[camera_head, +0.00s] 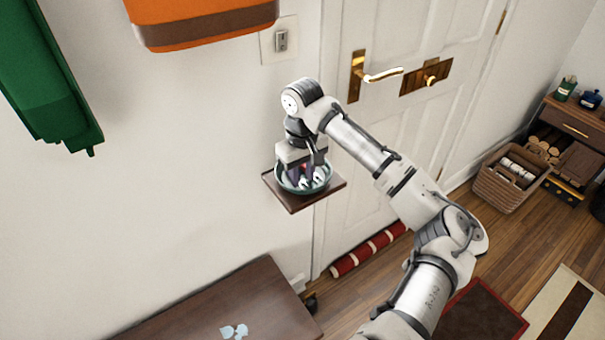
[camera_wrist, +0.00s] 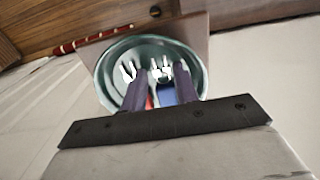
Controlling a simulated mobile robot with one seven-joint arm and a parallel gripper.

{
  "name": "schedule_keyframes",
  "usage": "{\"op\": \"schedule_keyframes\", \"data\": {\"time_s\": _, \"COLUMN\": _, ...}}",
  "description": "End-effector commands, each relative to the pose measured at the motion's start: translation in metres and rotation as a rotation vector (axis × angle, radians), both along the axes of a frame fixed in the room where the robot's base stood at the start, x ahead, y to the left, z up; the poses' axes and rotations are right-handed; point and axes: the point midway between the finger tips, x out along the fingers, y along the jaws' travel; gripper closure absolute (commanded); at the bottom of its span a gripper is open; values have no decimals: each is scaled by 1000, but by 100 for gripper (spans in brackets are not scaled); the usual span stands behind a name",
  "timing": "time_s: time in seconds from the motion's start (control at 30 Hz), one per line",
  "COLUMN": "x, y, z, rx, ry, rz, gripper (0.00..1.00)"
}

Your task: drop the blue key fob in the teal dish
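The teal dish (camera_head: 281,186) sits on a small dark wooden wall shelf (camera_head: 294,206) beside the door. It also shows in the wrist view (camera_wrist: 103,80). My gripper (camera_head: 312,180) points down into the dish, and its fingers show in the wrist view (camera_wrist: 146,73) with a gap between them. A blue piece, apparently the blue key fob (camera_wrist: 166,96), shows between the fingers, close against the right one. A thin red piece (camera_wrist: 150,101) shows beside it. The fingers partly hide both, and I cannot tell whether the fob rests on the dish floor.
A light switch (camera_head: 281,41) and an orange object (camera_head: 200,22) are on the wall above. The door with its brass handle (camera_head: 382,76) is just right of the shelf. A dark wooden table (camera_head: 240,300) stands below left. A wicker basket (camera_head: 505,185) is at the right.

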Motion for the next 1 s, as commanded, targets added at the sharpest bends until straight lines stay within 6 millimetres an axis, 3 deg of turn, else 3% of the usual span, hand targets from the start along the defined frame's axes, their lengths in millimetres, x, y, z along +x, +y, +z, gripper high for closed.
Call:
{"op": "schedule_keyframes", "data": {"time_s": 0.17, "x": 0, "y": 1, "z": 27, "rx": 0, "ry": -2, "rz": 1, "gripper": 70}}
{"op": "schedule_keyframes", "data": {"time_s": 0.5, "x": 0, "y": -1, "z": 100, "rx": -3, "ry": -3, "rz": -1, "gripper": 70}}
{"op": "schedule_keyframes", "data": {"time_s": 0.7, "x": 0, "y": -1, "z": 120, "rx": -2, "ry": -1, "rz": -1, "gripper": 70}}
{"op": "schedule_keyframes", "data": {"time_s": 1.0, "x": 0, "y": 0, "z": 123, "rx": 1, "ry": 1, "rz": -1, "gripper": 70}}
